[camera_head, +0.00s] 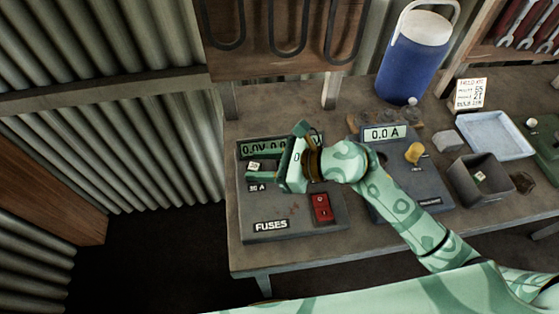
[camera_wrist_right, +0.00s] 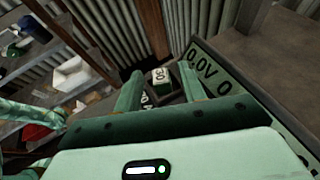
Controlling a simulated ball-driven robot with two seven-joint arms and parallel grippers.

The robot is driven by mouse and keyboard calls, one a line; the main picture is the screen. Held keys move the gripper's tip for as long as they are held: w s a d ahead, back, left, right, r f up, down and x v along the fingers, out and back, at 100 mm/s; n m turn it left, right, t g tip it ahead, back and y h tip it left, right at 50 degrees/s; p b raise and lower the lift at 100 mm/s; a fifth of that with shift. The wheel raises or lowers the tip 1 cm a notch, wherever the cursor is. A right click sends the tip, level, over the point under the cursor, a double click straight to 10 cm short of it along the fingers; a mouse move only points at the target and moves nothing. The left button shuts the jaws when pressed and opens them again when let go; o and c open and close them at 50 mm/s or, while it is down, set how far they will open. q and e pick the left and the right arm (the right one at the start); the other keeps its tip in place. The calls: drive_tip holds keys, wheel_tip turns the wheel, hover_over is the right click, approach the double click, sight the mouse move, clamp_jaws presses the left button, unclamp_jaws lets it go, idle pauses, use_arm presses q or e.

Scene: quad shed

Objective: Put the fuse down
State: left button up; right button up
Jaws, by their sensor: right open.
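A small pale fuse (camera_head: 254,166) marked 30 is at the left side of the grey fuse panel (camera_head: 285,207), above the "30 A" label. It also shows in the right wrist view (camera_wrist_right: 160,76), with a green lower part. My right gripper (camera_head: 259,164) is over the panel, its fingers pointing left. The fingers are open, one on each side of the fuse, and the right wrist view shows the fuse between the tips. I cannot tell whether the fuse is fully seated in the panel. My left gripper is not in view.
The panel has a display (camera_head: 262,147) and a red switch (camera_head: 321,207). A second device (camera_head: 395,180) with a yellow knob stands right of it. A dark bin (camera_head: 480,196) holds another small piece.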

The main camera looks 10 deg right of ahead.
drive_tip(key=v, duration=1.1)
drive_tip(key=shift+s+d+r, duration=0.1)
drive_tip(key=shift+s+d, duration=0.05)
drive_tip(key=shift+d, duration=0.05)
